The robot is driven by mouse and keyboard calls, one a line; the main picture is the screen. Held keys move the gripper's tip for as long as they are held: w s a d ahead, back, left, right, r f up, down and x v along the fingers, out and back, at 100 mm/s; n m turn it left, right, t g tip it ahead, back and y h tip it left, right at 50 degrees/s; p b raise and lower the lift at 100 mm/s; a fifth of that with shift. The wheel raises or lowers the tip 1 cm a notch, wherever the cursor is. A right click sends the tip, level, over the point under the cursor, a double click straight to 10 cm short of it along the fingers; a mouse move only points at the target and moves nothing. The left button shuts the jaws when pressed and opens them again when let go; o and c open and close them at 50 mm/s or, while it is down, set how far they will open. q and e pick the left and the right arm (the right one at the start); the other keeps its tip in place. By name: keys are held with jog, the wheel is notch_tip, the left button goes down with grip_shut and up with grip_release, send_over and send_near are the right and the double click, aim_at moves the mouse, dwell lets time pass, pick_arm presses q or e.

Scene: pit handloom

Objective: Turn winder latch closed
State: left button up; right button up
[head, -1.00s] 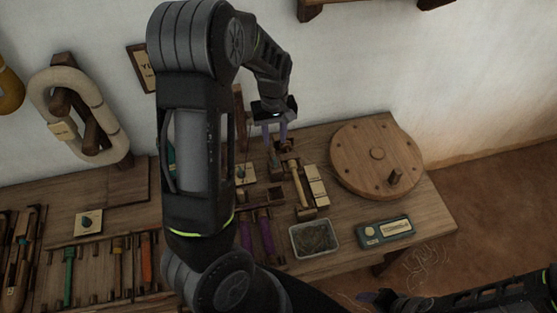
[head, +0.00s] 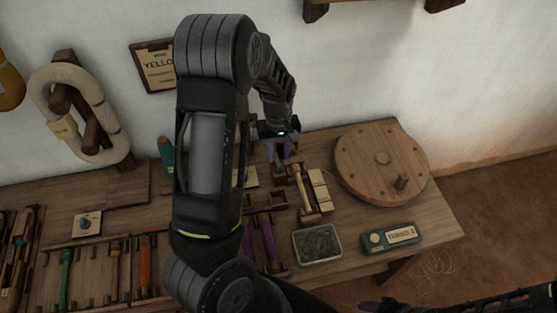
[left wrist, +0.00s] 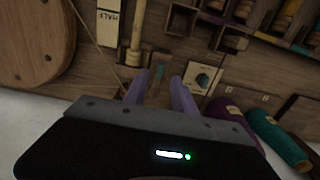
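A wooden winder with a pale spindle (head: 302,186) stands on the bench; the spindle also shows in the left wrist view (left wrist: 136,38). A small dark upright wooden piece (left wrist: 158,66), which may be the latch, stands beside the spindle's end. My left gripper (head: 280,155) is over this end of the winder, fingers pointing down. In the left wrist view its two purple fingers (left wrist: 158,90) are apart with the small piece in line with the gap; I cannot tell whether they touch it. My right gripper (head: 372,304) shows only partly at the bottom edge.
A round wooden disc with a peg (head: 362,153) lies right of the winder. A tray (head: 318,258) and a labelled teal device (head: 376,242) sit near the front edge.

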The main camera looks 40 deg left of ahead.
aim_at(278, 164)
pick_arm(q)
notch_tip(278, 164, down, 4)
jog(key=shift+f, duration=0.1)
grip_shut()
dwell(0.5)
